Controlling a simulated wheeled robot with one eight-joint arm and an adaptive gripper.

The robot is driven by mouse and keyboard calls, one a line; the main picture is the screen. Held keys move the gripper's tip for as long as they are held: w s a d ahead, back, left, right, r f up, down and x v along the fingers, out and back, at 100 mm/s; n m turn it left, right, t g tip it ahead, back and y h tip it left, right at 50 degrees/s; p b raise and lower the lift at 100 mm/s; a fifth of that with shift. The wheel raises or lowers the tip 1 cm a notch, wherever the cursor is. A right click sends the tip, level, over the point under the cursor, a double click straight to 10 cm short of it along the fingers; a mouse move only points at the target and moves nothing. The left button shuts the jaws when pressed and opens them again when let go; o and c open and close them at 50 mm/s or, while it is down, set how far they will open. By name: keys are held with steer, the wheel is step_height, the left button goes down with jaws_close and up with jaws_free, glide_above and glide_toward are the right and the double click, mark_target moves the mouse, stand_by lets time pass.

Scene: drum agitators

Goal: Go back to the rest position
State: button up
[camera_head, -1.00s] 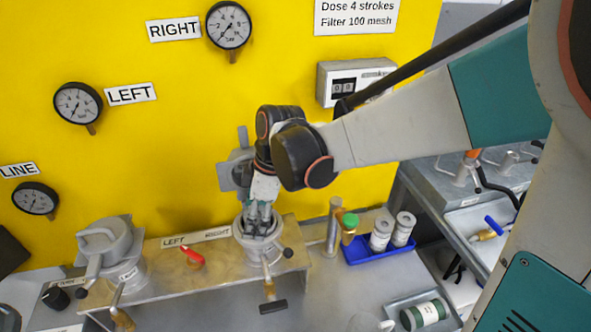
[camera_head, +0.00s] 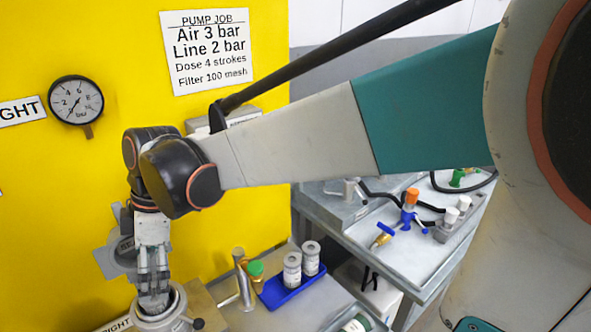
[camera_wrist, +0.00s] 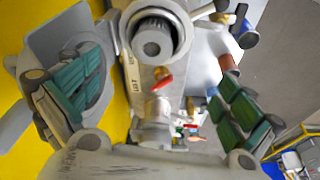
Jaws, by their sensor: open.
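My gripper (camera_head: 153,298) points down at the mouth of the grey right-hand pot (camera_head: 172,318), whose lower part is cut off by the frame. Its fingers overlap the pot's mouth in the head view, and I cannot tell how deep they reach. A grey lid (camera_head: 118,255) stands open behind the pot. In the wrist view the two green-padded fingers of my gripper (camera_wrist: 160,100) are wide apart with no object held between them. A round grey pot with a cylinder inside (camera_wrist: 152,40) and a red valve handle (camera_wrist: 160,78) show beyond them.
A blue tray (camera_head: 290,288) with two white-grey canisters (camera_head: 292,270) stands right of the pot, by a green-capped bottle (camera_head: 255,270) and an upright metal post (camera_head: 241,280). A grey bench (camera_head: 400,265) with valves is farther right. A yellow panel (camera_head: 235,60) with a gauge (camera_head: 76,100) stands close behind.

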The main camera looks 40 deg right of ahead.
steer(key=s+d+f+m+t+h+b, duration=0.3)
steer(key=s+d+m+t, duration=0.3)
steer(key=s+d+m, duration=0.5)
steer(key=shift+s+d+m, duration=0.15)
steer(key=shift+d+m, duration=0.7)
steer(key=shift+m, duration=1.25)
steer(key=shift+c, duration=0.2)
